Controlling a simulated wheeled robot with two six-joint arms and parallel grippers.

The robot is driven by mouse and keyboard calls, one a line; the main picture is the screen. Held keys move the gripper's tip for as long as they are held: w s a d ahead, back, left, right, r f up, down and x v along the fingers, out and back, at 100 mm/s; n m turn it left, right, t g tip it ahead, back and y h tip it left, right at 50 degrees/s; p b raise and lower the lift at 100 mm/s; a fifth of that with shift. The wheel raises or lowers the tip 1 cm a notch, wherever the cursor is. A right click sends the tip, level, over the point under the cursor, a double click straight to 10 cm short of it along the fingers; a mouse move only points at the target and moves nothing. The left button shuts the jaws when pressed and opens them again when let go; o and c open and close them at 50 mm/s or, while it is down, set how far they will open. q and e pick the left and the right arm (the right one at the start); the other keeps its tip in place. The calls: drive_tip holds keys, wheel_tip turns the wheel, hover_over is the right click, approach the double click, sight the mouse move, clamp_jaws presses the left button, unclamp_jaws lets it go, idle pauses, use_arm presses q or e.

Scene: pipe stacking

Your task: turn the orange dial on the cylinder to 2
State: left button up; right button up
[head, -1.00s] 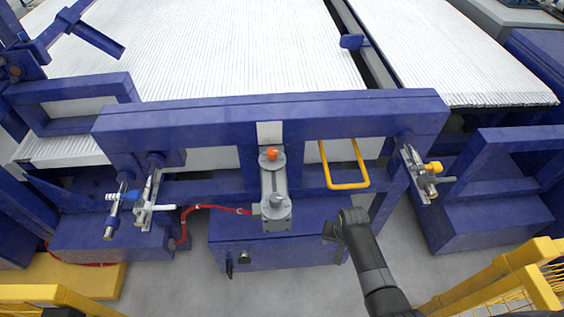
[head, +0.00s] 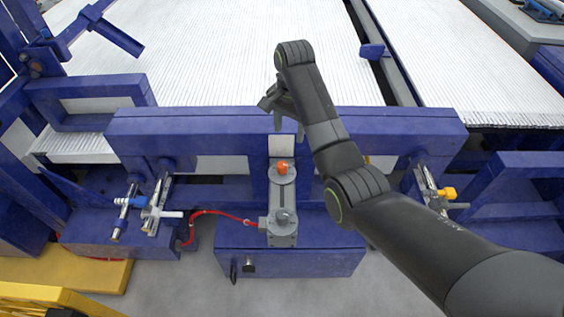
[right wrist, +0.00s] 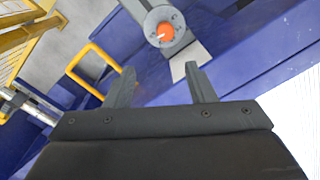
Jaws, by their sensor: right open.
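The orange dial (head: 282,167) sits on the round top of the grey cylinder (head: 284,205), at the middle of the blue frame in the head view. In the right wrist view the orange dial (right wrist: 165,32) is beyond the fingertips, near the top edge. Any numbers around it are too small to read. My right gripper (head: 277,122) is open and empty, over the blue beam just above and behind the dial in the head view. It also shows in the right wrist view (right wrist: 160,80), with its two fingers apart and touching nothing. My left gripper is out of view.
A blue beam (head: 210,125) runs behind the cylinder, with a white plate (head: 282,146) by the dial. A yellow handle (right wrist: 88,62) stands to one side. A red hose (head: 205,212) joins the cylinder's lower left. White pipes (head: 220,50) lie behind.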

wheel_tip(320, 180, up, 3)
drive_tip(key=a, duration=0.2)
drive_tip(key=b, duration=0.3)
approach(282, 164)
wheel_tip(282, 164, down, 9)
drive_tip(key=shift+a+f, duration=0.1)
drive_tip(key=shift+f, duration=0.15)
drive_tip(key=c, duration=1)
